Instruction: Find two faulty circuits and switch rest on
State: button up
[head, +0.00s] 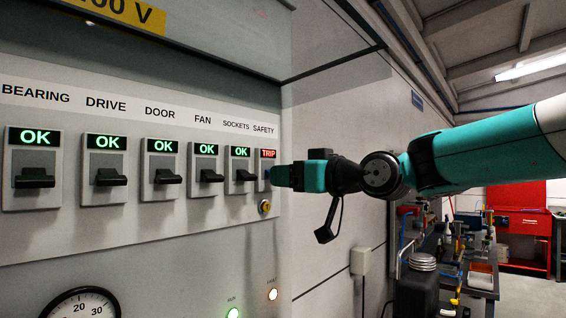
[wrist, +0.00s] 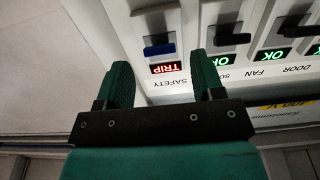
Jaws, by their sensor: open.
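The breaker panel (head: 130,220) fills the left of the head view. The switches BEARING (head: 35,178), DRIVE (head: 109,177), DOOR (head: 166,177), FAN (head: 210,175) and SOCKETS (head: 245,174) have black levers and green OK displays. The SAFETY display (head: 268,154) reads red TRIP. My gripper (head: 275,176) is at the SAFETY switch and partly hides it. The wrist view is upside down. There my gripper (wrist: 162,66) is open, with one finger on each side of the blue SAFETY lever (wrist: 158,50). Contact cannot be told.
A yellow knob (head: 265,206) sits below the SAFETY switch. A gauge (head: 83,306), a green lamp (head: 233,313) and a lit pale lamp (head: 273,295) are lower on the panel. A cluttered workbench (head: 480,285) and a red cabinet (head: 520,225) stand at right.

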jog(key=shift+p+x, duration=0.3)
jog(key=shift+x, duration=0.9)
jog(key=c, duration=0.9)
jog(key=shift+c, duration=0.2)
